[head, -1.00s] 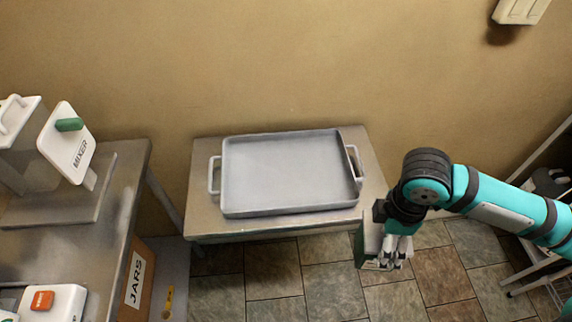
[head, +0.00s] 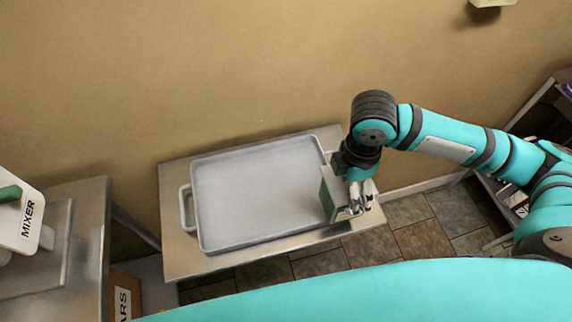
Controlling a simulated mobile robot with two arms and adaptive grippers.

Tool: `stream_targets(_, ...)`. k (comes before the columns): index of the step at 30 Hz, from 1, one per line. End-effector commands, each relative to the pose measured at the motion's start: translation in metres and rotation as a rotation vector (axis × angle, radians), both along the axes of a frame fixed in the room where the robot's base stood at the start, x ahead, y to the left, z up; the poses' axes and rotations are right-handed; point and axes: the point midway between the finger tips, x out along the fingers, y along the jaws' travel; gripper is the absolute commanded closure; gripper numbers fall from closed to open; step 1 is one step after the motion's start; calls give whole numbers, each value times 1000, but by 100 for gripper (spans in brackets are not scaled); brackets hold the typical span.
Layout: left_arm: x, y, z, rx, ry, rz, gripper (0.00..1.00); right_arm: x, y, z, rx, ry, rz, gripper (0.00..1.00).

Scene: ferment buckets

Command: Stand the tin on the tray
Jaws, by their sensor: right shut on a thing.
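The tin (head: 331,194), a box with a pale side and a green lower part, is in my right gripper (head: 361,196). The gripper is shut on it from the right. The tin looks upright and overlaps the right end of the grey tray (head: 255,195) in the head view. I cannot tell whether it touches the tray or hangs above it. The tray lies on a metal table and its floor is otherwise empty. The tray's right handle is partly hidden by my arm and the tin. My left gripper is not in view.
The metal table (head: 180,262) stands against the tan wall. At left, a steel counter (head: 88,225) carries a white mixer (head: 28,222). A carton (head: 125,300) is below it. A shelf rack (head: 508,200) stands at right. A teal part of mine covers the bottom.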

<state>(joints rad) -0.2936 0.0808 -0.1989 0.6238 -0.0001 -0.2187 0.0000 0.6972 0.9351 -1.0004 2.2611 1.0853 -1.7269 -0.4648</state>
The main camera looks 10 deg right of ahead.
Motion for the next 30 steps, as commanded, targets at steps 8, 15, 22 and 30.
stream_targets(8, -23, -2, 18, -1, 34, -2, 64, 60, 44, -2, 2, -2, 1, 60)
stream_targets(15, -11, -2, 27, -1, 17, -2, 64, 99, 70, -8, 1, -2, -1, 60)
stream_targets(22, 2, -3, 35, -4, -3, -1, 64, 105, 74, -22, -2, 2, -1, 60)
stream_targets(30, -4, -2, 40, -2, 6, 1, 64, 105, 74, -46, 0, -2, 1, 60)
